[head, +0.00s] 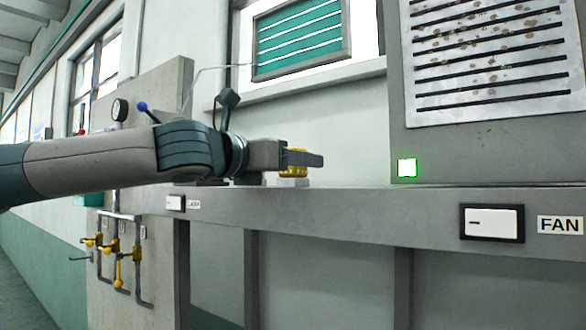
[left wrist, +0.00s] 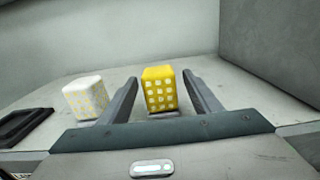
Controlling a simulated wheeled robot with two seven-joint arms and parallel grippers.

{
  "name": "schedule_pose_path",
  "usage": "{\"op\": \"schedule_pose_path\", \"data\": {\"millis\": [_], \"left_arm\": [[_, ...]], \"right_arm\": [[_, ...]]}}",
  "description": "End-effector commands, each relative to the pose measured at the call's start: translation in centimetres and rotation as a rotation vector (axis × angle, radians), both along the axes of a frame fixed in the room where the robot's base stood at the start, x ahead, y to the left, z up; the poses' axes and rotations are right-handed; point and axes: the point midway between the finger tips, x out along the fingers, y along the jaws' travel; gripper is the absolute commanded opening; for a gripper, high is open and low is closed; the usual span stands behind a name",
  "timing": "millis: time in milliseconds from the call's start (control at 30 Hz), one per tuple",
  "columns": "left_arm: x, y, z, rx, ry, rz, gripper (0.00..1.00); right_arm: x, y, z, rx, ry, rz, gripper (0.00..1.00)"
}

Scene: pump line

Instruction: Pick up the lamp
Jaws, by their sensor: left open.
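A yellow block with pale square spots (left wrist: 159,90) stands on a small grey base in the left wrist view. It is partly hidden behind a finger in the head view (head: 293,170). My left gripper (left wrist: 160,77) is open around it, with a narrow gap on each side. In the head view the gripper (head: 303,159) points right, just above the ledge. A dark, angled head on a thin stem (head: 228,98) rises behind my left arm; its lower part is hidden. I cannot tell which of these is the lamp. My right gripper is out of view.
A white block with yellow spots (left wrist: 86,98) stands left of the yellow one, beside a dark flat piece (left wrist: 22,127). The grey ledge (head: 350,203) carries a switch marked FAN (head: 492,223). A grey cabinet (head: 480,145) with a lit green-edged square (head: 407,168) stands right.

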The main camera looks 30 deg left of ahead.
Motion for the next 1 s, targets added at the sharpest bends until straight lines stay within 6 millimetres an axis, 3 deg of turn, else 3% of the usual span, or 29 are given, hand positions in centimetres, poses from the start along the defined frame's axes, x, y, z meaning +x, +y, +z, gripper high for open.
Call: {"op": "schedule_pose_path", "data": {"millis": [33, 200, 667, 1000], "left_arm": [[0.0, 0.0, 0.0, 0.000, 0.000, 0.000, 0.53], [0.0, 0.0, 0.0, 0.000, 0.000, 0.000, 0.12], [0.0, 0.0, 0.6, 0.001, 0.000, 0.001, 0.12], [-0.7, -0.3, 4.7, 0.004, -0.004, 0.000, 0.12]], "right_arm": [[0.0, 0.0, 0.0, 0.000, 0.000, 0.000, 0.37], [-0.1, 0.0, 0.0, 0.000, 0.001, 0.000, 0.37], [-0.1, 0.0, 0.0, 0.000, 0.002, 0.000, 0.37], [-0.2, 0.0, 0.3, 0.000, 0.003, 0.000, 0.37]]}}
